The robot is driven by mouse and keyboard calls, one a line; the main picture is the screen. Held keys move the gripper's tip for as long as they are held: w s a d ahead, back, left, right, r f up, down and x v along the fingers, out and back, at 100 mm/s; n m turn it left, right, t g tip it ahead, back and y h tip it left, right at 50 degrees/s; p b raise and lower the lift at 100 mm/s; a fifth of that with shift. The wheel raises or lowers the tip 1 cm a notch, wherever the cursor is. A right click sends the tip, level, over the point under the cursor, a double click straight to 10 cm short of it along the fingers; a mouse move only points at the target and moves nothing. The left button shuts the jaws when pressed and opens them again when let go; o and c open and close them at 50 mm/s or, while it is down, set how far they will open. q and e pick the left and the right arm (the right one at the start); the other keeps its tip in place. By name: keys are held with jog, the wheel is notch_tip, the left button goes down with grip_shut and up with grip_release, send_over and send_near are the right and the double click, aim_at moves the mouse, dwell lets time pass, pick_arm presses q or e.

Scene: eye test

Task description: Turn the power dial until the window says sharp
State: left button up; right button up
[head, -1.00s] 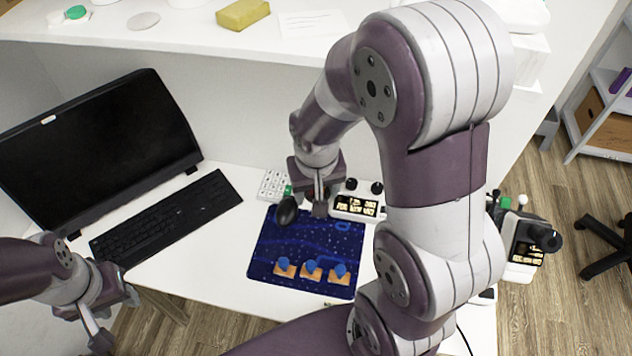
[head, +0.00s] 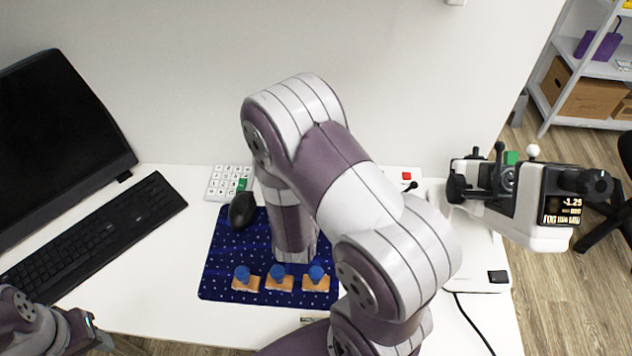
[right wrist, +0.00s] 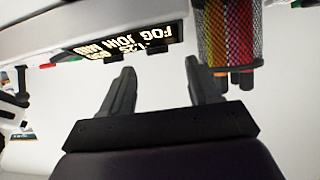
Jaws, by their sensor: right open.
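The white eye-test instrument (head: 535,205) stands at the right end of the table in the head view. In the right wrist view a lit window (right wrist: 128,38) appears upside down, reading FOG and -1.25, beyond the fingertips. My right gripper (right wrist: 153,85) is open with nothing between its fingers; my arm hides it in the head view. My left gripper (head: 92,335) is low at the left, its fingers unclear.
A blue mat (head: 215,275) carries several blue-knobbed wooden blocks (head: 280,280). A black mouse (head: 242,210), white keypad (head: 229,182), keyboard (head: 95,235) and monitor (head: 60,140) are to the left.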

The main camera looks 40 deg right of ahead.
jog(key=shift+d, duration=0.4)
jog(key=x, duration=0.6)
jog(key=shift+w+d, duration=0.2)
jog(key=shift+w, duration=0.15)
jog(key=c, duration=1)
jog(key=shift+d+n+t, duration=0.1)
jog(key=shift+n+t, duration=0.3)
jog(key=shift+t, duration=0.1)
jog(key=shift+c, duration=0.2)
jog(key=shift+n+y, duration=0.3)
jog(key=shift+y, duration=0.3)
